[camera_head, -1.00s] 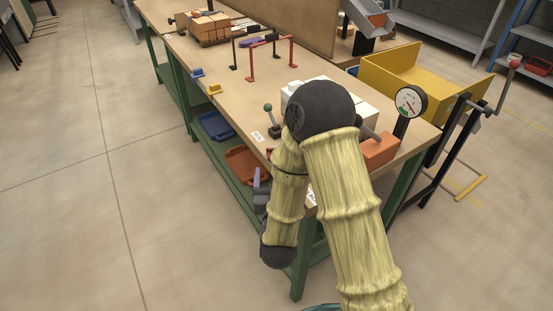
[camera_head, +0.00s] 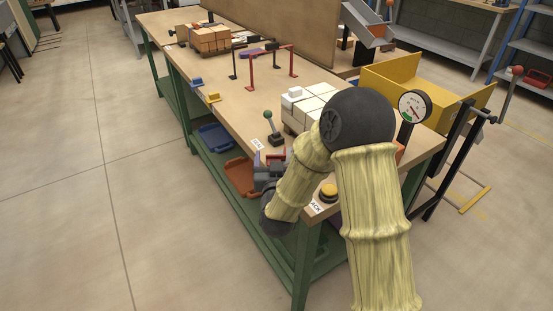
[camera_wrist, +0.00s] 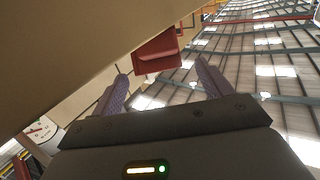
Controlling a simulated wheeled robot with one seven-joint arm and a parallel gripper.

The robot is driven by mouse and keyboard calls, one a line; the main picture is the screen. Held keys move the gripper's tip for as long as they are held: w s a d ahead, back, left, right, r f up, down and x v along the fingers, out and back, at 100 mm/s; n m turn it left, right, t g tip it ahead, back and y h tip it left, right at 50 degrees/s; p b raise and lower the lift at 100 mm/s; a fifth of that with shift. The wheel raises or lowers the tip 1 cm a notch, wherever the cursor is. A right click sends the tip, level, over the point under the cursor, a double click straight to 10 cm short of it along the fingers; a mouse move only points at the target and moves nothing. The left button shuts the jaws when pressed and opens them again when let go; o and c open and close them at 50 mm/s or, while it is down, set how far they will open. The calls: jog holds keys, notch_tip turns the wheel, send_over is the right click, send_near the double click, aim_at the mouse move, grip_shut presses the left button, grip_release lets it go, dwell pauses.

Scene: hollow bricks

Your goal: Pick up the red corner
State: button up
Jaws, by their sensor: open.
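The red corner (camera_wrist: 157,52) shows in the wrist view as a small red block at the table's edge, beyond and between my fingertips. In the head view a bit of red (camera_head: 276,157), likely the same piece, shows at the table's front edge just above my gripper (camera_head: 264,166). My gripper (camera_wrist: 160,80) is open, its two purple fingers apart with nothing between them. It sits low beside the table edge, and the fingers do not visibly touch the red corner. My forearm hides part of the table here.
Blue (camera_head: 197,82) and yellow (camera_head: 213,97) corners sit along the same edge of the workbench (camera_head: 228,119). A green-knobbed lever (camera_head: 269,123), pale bricks (camera_head: 306,101), a yellow button (camera_head: 328,191) and a gauge (camera_head: 413,104) stand nearby. The floor to the left is clear.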

jog(key=shift+w, duration=0.15)
jog(key=w, duration=0.5)
jog(key=shift+a+f, duration=0.1)
jog(key=shift+f, duration=0.1)
dwell(0.4)
jog(key=c, duration=1.1)
jog(key=shift+c, duration=0.2)
jog(key=shift+r, duration=0.1)
notch_tip(320, 180, up, 10)
jog(key=p, duration=0.1)
jog(key=shift+p, duration=0.3)
